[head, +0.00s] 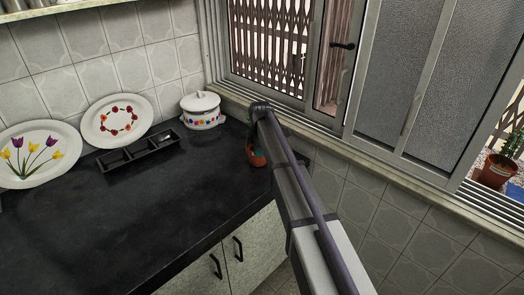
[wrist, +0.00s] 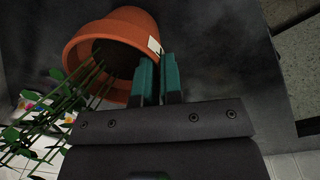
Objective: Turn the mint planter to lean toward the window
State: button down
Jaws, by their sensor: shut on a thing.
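The mint planter is a terracotta pot (wrist: 125,32) with long thin green stems and leaves (wrist: 60,110), seen at upper left in the wrist view. Its open mouth faces the lower left of that view. My gripper (wrist: 158,62) has its two teal fingers close together at the pot's rim, beside a small white tag, and is shut on it. In the head view the planter (head: 257,157) shows at the counter's right end, mostly hidden by my arm. I cannot tell its tilt or whether it touches the counter. The window (head: 270,45) is behind it.
The black counter (head: 130,215) is largely clear on the left and front. A black divided tray (head: 130,154), a white lidded pot (head: 202,110) and two plates (head: 118,120) stand along the tiled wall. Another potted plant (head: 495,172) stands beyond the window at right.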

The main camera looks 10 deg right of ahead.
jog(key=shift+f+b, duration=0.35)
dwell(0.4)
jog(key=c, duration=1.2)
grip_release()
jog(key=shift+r, duration=0.15)
notch_tip(320, 180, up, 11)
jog(key=p, duration=1.1)
jog(key=s+m, duration=0.4)
jog(key=s, duration=0.1)
jog(key=s+m, duration=0.4)
jog(key=s, duration=0.2)
jog(key=s+m, duration=0.4)
jog(key=s, duration=0.1)
jog(key=shift+s+a+f+g, duration=0.15)
jog(key=shift+s+f+g, duration=0.05)
jog(key=shift+f+g, duration=0.1)
jog(key=s+m, duration=0.5)
jog(key=s, duration=1.3)
jog(key=shift+s+a+m, duration=0.2)
jog(key=shift+m, duration=0.1)
